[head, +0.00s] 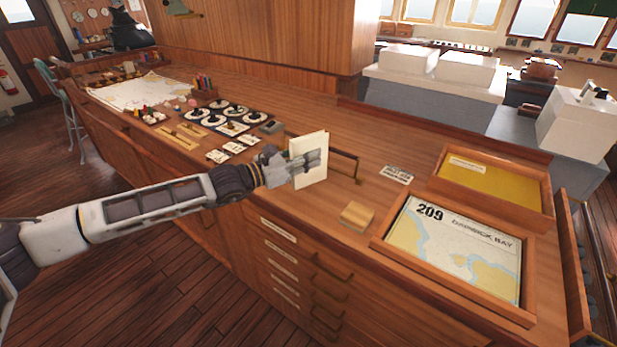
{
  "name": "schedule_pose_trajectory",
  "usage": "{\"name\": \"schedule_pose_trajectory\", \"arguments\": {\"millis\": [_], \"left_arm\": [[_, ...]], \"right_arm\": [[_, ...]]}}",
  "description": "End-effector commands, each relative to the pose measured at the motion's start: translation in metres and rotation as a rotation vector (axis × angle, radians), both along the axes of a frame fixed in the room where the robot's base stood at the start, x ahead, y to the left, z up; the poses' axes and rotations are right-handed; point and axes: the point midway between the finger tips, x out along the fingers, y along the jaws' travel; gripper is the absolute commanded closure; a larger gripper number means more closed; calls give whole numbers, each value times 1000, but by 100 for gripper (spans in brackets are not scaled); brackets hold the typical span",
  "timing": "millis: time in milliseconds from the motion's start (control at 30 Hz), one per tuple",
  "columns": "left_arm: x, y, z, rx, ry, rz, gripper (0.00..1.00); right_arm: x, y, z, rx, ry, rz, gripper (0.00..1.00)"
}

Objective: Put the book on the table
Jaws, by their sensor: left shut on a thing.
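A cream-coloured book (308,147) stands upright at the front part of the long wooden table (320,105). My left gripper (309,160) reaches in from the left and is shut on the book, with its fingers across the book's near face. The book's lower edge is close to the tabletop; I cannot tell whether it touches. My right gripper is not in view.
A low rail (340,160) stands just behind the book. A small wooden block (356,216) and a framed chart (455,245) lie to the right. Round instruments (232,112) and cards (218,156) lie to the left. The tabletop behind the rail is clear.

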Motion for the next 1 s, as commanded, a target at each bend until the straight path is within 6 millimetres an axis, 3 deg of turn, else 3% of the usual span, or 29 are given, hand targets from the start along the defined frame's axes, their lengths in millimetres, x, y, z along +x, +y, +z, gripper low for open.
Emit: {"name": "schedule_pose_trajectory", "arguments": {"millis": [233, 767, 1000], "left_arm": [[0, 0, -18, -2, 0, -1, 100], [0, 0, -24, -1, 0, 0, 100], [0, 0, -45, -2, 2, 0, 100]], "right_arm": [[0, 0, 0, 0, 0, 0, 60], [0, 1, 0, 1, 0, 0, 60], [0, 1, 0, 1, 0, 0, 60]]}}
